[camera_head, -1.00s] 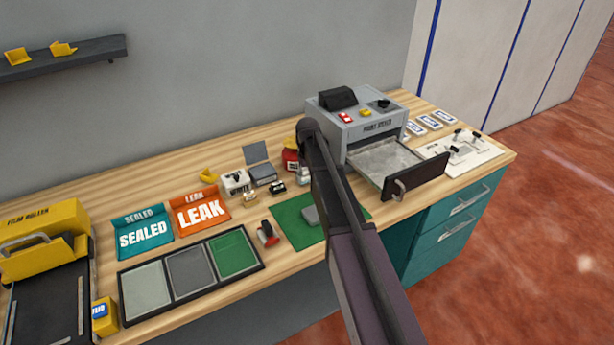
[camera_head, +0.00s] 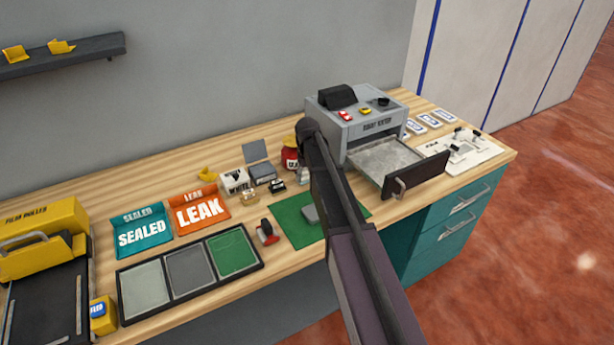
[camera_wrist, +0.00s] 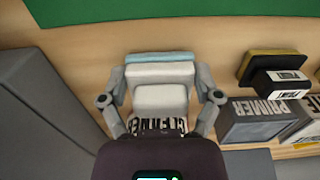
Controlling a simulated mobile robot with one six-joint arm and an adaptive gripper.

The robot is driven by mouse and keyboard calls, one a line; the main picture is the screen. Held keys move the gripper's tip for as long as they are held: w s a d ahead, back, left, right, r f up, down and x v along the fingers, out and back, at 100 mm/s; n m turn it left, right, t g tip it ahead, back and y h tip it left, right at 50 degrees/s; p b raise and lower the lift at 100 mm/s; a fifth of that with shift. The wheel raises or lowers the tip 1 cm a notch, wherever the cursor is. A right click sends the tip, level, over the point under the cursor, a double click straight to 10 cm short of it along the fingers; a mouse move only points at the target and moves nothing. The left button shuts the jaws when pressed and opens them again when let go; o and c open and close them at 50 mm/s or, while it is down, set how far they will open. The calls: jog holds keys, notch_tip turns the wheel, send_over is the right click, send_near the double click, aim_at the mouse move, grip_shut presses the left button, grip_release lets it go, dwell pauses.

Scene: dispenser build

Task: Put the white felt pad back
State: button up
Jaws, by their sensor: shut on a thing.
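In the wrist view my gripper (camera_wrist: 160,84) points down at the table with its two fingers either side of a small white block with a pale blue edge, which looks like the white felt pad (camera_wrist: 160,72). The fingers are closed on it. A paler white part and black lettering that seems to read CLEANER (camera_wrist: 158,125) show just below it, partly covered by my wrist. I cannot tell whether the pad touches them. In the head view my arm hides the gripper and the pad.
A PRIMER box (camera_wrist: 258,118) and a yellow-and-black block (camera_wrist: 275,70) stand close beside the gripper. The printer's drawer (camera_head: 385,163) is pulled out right of my arm.

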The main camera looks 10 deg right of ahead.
jog(key=shift+f, duration=0.25)
jog(key=o, duration=0.8)
jog(key=shift+r, duration=0.15)
jog(key=shift+r+p, duration=3.85)
jog(key=shift+r, duration=0.05)
jog(key=s+m, duration=0.3)
jog(key=s, duration=2.5)
jog(key=shift+a+r+m+p, duration=0.25)
jog(key=shift+r+m+p, duration=0.05)
jog(key=shift+r, duration=0.05)
jog(key=shift+s, duration=0.1)
